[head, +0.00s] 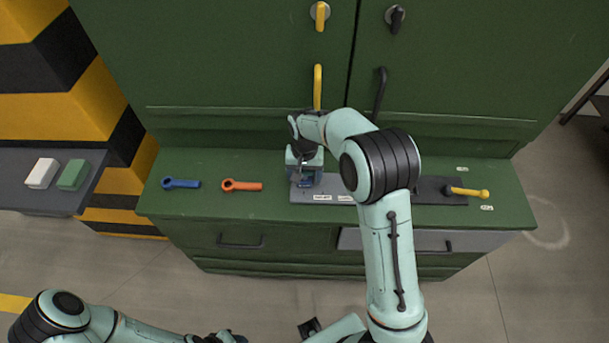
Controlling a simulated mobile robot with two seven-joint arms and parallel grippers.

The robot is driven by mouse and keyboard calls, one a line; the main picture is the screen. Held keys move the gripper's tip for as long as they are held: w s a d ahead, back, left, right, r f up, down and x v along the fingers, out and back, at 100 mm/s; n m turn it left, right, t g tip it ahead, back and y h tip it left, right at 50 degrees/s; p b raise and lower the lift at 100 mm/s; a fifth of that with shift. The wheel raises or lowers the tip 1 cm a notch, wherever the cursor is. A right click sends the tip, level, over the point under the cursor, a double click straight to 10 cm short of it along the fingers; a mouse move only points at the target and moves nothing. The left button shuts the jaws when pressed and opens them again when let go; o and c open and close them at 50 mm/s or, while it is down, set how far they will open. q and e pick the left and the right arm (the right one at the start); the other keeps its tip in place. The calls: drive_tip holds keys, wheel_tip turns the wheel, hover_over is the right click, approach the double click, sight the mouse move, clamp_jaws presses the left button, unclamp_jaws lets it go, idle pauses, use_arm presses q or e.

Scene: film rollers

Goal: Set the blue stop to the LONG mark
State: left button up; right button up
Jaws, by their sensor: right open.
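My right gripper (304,176) reaches down over the left end of a grey plate (322,192) on the green cabinet's worktop. A small dark blue piece, apparently the blue stop (305,184), shows between and below its fingers. The gripper is open around or just above it; I cannot tell whether it touches. Two small white labels lie along the plate's front edge, too small to read; my right arm hides the plate's right part. My left arm lies low at the bottom left, and its dark end (220,337) is cut by the frame edge.
A blue wrench-like handle (181,183) and an orange one (242,185) lie left of the plate. A yellow lever (466,191) sits on a dark plate at the right. A side shelf (40,196) holds a white block (41,173) and a green block (73,174). Cabinet doors rise behind.

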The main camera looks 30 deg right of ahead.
sight(331, 190)
drive_tip(key=shift+f, duration=0.4)
drive_tip(key=c, duration=1.2)
drive_tip(key=shift+o, duration=0.2)
drive_tip(key=s+d, duration=0.2)
drive_tip(key=d, duration=0.1)
drive_tip(key=s+d+b, duration=0.1)
drive_tip(key=s+d, duration=0.1)
drive_tip(key=d, duration=0.1)
drive_tip(key=s+d+b, duration=0.1)
drive_tip(key=d, duration=0.2)
drive_tip(key=shift+s+d, duration=0.35)
drive_tip(key=shift+s, duration=0.05)
drive_tip(key=shift+s+d, duration=0.2)
drive_tip(key=shift+d, duration=0.1)
use_arm(q)
drive_tip(key=s+f, duration=0.1)
drive_tip(key=f, duration=0.1)
drive_tip(key=shift+s+f, duration=0.3)
drive_tip(key=shift+s, duration=0.1)
use_arm(e)
drive_tip(key=o, duration=1.2)
drive_tip(key=shift+c, duration=0.2)
